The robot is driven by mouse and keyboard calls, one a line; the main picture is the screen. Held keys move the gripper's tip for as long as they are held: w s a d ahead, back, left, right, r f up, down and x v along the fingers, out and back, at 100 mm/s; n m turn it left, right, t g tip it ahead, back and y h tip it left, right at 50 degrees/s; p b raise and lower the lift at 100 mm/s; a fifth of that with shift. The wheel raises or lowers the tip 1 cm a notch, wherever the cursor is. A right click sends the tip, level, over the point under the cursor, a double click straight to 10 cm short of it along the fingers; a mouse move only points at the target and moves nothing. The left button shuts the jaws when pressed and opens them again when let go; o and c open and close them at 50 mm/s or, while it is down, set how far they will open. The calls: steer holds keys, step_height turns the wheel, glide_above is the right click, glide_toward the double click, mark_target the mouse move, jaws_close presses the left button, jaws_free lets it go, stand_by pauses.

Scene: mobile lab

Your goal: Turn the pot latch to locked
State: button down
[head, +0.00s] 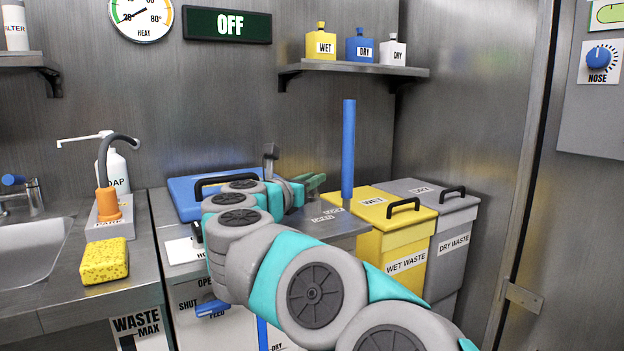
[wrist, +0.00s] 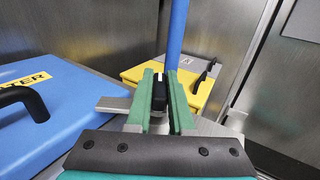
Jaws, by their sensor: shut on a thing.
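My gripper (wrist: 160,95) has green fingers and is shut on a small black handle (wrist: 158,92), which looks like the pot latch's grip. A flat grey bar (wrist: 112,104) reaches out to the left beside the fingers in the wrist view. In the head view my gripper (head: 314,182) is over a grey metal top (head: 345,228) that carries small labels, too small to read surely. The handle is hidden there, and I cannot tell which position the latch is in.
A blue upright post (head: 348,150) stands just beyond my gripper. A blue lid (wrist: 45,115) with a black handle is on the left. A yellow wet waste bin (head: 385,222) and a grey dry waste bin (head: 447,225) stand on the right, before a metal wall.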

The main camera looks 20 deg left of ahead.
stand_by(0.5)
steer(key=c, duration=0.8)
jaws_free()
steer(key=shift+s, duration=0.1)
